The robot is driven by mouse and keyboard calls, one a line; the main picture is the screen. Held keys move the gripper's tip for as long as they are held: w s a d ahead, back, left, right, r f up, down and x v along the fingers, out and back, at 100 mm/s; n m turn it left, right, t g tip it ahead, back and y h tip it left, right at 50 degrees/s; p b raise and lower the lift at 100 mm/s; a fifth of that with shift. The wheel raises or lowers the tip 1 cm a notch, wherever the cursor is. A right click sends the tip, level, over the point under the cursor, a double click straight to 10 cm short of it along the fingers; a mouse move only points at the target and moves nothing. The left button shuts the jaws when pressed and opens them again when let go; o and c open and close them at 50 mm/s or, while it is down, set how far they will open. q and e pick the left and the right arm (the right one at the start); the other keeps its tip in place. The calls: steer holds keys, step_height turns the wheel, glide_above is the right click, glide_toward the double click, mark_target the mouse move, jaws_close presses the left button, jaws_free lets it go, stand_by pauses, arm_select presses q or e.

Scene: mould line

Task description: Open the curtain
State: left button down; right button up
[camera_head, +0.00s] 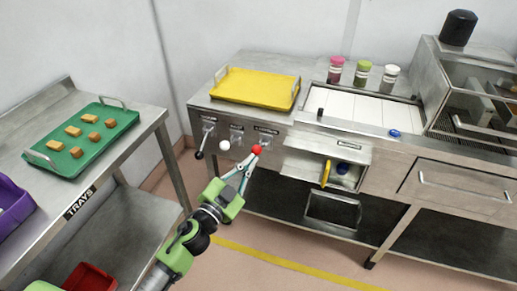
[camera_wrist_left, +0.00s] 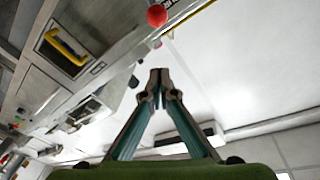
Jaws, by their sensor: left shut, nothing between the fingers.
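A red ball knob (camera_head: 257,149) on a lever stands out from the front panel of the steel counter. It also shows in the left wrist view (camera_wrist_left: 157,15). My left gripper (camera_head: 246,164) is shut and empty, with its tips close to the red knob. In the left wrist view the closed tips (camera_wrist_left: 158,78) show apart from the knob. A white knob (camera_head: 224,145) and a black lever (camera_head: 200,154) sit left of the red one. The labels above them are too small to read. I cannot make out which part is the curtain.
A yellow tray (camera_head: 257,87) and several jars (camera_head: 363,70) stand on the counter. A yellow handle (camera_head: 326,173) is at a front opening right of the levers. A side table at left holds a green tray (camera_head: 118,138) and a purple bin (camera_head: 12,211).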

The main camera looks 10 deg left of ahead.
mark_target(258, 149)
arm_select(q)
steer(key=w, duration=0.3)
steer(key=w+f+b, duration=0.1)
steer(key=w, duration=0.2)
steer(key=w+f, duration=0.1)
steer(key=w, duration=0.2)
steer(key=shift+w+d+f, duration=0.15)
steer(key=shift+d+f, duration=0.1)
steer(key=shift+d, duration=0.15)
steer(key=shift+a+f+b, duration=0.2)
steer(key=shift+a+b, duration=0.05)
steer(key=shift+b, duration=0.15)
